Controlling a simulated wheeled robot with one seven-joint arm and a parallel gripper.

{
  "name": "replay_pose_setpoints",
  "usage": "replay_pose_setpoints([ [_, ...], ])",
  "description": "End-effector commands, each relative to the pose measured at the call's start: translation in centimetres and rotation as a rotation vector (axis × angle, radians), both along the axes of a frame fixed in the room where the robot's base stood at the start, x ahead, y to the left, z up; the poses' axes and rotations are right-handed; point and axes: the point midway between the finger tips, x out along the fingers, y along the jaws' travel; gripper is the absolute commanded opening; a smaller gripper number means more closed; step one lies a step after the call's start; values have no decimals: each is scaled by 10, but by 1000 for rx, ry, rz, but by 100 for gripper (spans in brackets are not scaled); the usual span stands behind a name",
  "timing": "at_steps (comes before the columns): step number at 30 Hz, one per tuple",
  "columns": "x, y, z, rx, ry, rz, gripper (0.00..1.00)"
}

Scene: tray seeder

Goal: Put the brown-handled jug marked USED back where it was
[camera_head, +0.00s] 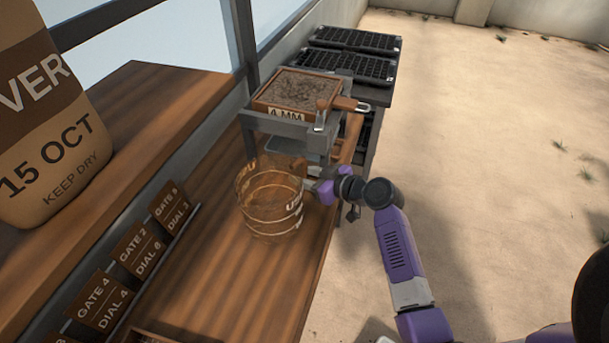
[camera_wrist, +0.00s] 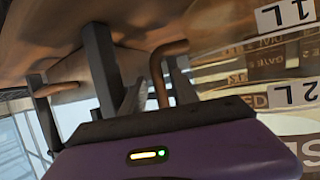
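The clear jug with the USED mark (camera_head: 270,205) is over the wooden bench in the head view, upright or nearly so. I cannot tell whether its base touches the wood. My gripper (camera_head: 317,189) is at its right side, by the handle. In the wrist view, the brown handle (camera_wrist: 158,75) rises between the dark fingers of my gripper (camera_wrist: 157,90). Whether they press on it is unclear. The jug's wall with upside-down 1 L and 2 L labels (camera_wrist: 296,95) fills the right of the wrist view.
The seeder stand with a 4 MM tray (camera_head: 300,93) is just behind the jug. Gate and dial cards (camera_head: 135,250) line the left. A large paper sack (camera_head: 45,130) stands on the raised shelf (camera_head: 150,95). Black cell trays (camera_head: 350,65) lie at the back.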

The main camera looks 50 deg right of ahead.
Motion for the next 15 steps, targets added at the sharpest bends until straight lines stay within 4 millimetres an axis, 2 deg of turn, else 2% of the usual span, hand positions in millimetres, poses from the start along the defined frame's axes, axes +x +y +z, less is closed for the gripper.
replay_pose_setpoints([
  [5,-24,1,9,0,-1,-2,37],
  [15,-87,3,35,0,-1,-1,37],
])
